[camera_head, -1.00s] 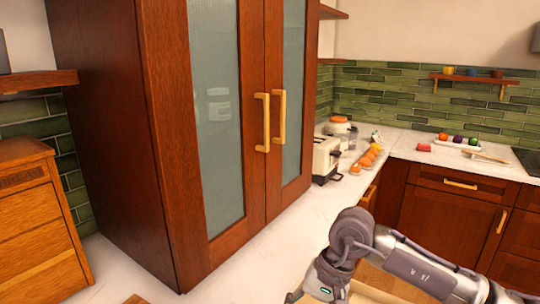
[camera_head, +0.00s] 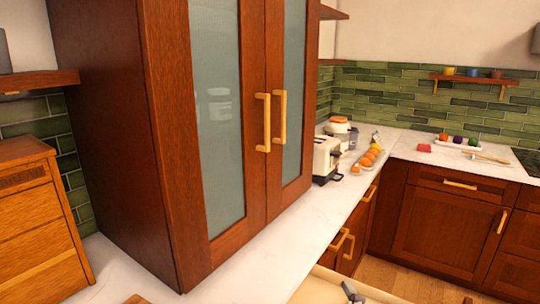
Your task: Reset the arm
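A small dark grey piece (camera_head: 352,292) shows at the bottom edge, over a pale open drawer (camera_head: 325,283). It looks like a tip of my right gripper, but most of it is cut off by the frame. I cannot tell whether that gripper is open or shut, or whether it holds anything. My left arm and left gripper are not in view.
A tall wooden cabinet (camera_head: 160,120) with glass doors stands shut on the white counter.

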